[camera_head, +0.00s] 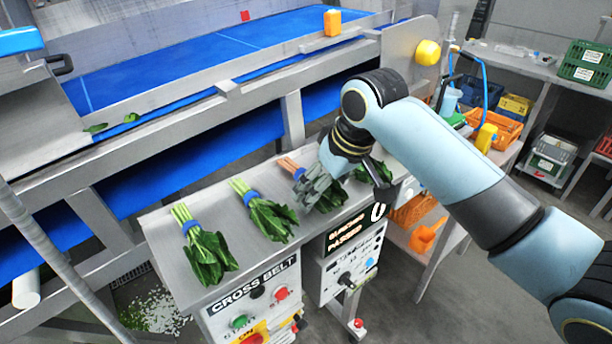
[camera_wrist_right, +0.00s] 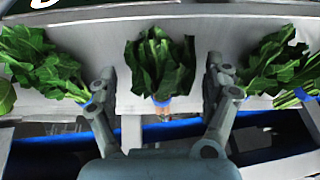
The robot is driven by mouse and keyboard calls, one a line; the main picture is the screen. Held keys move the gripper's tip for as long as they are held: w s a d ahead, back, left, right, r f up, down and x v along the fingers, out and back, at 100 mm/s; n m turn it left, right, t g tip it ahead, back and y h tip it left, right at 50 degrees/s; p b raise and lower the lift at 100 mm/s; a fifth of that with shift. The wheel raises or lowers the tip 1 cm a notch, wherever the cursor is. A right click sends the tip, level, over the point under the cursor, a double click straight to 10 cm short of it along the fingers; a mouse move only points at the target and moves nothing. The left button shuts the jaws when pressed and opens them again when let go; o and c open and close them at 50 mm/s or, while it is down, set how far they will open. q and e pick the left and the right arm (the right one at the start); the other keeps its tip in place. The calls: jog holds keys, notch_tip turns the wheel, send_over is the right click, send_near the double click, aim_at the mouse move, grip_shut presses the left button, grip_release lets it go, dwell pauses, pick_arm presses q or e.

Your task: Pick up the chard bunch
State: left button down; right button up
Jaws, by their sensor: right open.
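Leafy bunches with blue bands lie in a row on the steel ledge (camera_head: 165,258). The bunch with orange-pink stems, apparently the chard bunch (camera_head: 290,166), is third from the left, its leaves partly hidden by my right gripper (camera_head: 318,186). In the right wrist view, this chard bunch (camera_wrist_right: 160,62) lies centred between the open fingers of the right gripper (camera_wrist_right: 160,88), with clear gaps on both sides. The fingers do not hold it. My left gripper is not in view.
Green-stemmed bunches lie left of it, one near (camera_head: 268,217) and one farther (camera_head: 208,252); another bunch (camera_head: 378,170) is on its right, partly hidden by my arm. Control boxes (camera_head: 258,305) stand below the ledge's front edge. A blue conveyor (camera_head: 200,60) runs behind.

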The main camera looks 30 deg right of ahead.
jog(key=shift+c, duration=0.4)
jog(key=c, duration=1.2)
jog(key=shift+r, duration=0.15)
jog(key=shift+r, duration=0.7)
jog(key=r, duration=0.2)
jog(key=b, duration=0.1)
jog(key=shift+s+d+r, duration=0.15)
jog(key=shift+d+r, duration=0.1)
jog(key=shift+r, duration=0.15)
jog(key=s+d+r, duration=0.6)
jog(key=s+d, duration=0.1)
jog(key=s, duration=0.1)
jog(key=shift+s+d+r, duration=0.2)
jog(key=shift+d+r, duration=0.05)
jog(key=shift+r, duration=0.05)
